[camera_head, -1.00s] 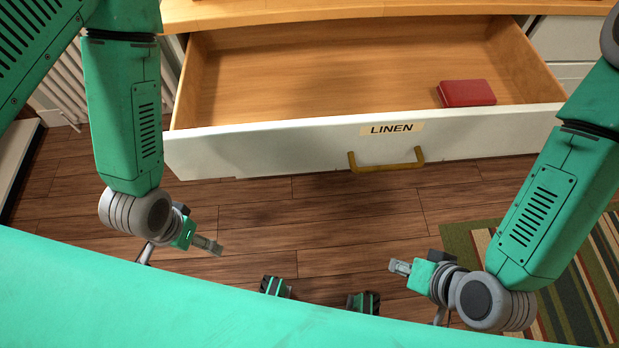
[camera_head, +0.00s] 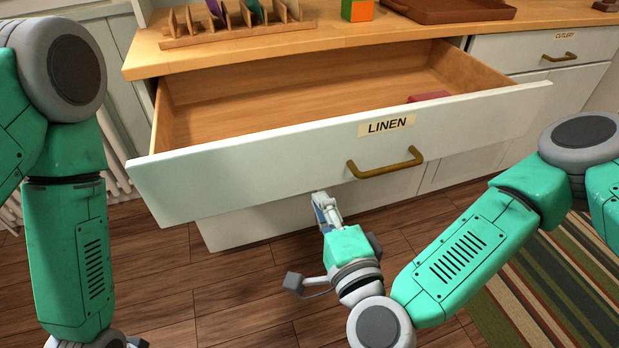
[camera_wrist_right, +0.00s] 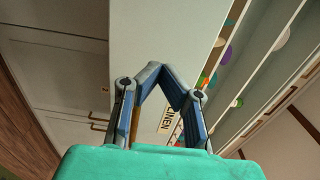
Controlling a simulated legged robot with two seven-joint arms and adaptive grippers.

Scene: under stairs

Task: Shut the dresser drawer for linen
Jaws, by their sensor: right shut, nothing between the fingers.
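The linen drawer (camera_head: 230,163) stands pulled out in the head view. Its white front carries a LINEN label (camera_head: 386,125) and a brass handle (camera_head: 385,163). My right gripper (camera_head: 320,198) is shut and empty, with its fingertips at the lower part of the drawer front, left of and below the handle. I cannot tell whether they touch it. In the right wrist view, the shut fingers (camera_wrist_right: 157,68) point at the pale drawer front (camera_wrist_right: 158,35), and the LINEN label shows beside them. My left arm shows at the left, but its gripper is out of view.
A red book-like object (camera_head: 430,97) lies inside the drawer, partly hidden by the front. The wooden top (camera_head: 330,38) holds a slotted rack (camera_head: 230,30), a coloured block (camera_head: 357,10) and a brown tray (camera_head: 450,10). A CUTLERY drawer (camera_head: 525,55) is closed at right. A striped rug (camera_head: 550,285) lies below.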

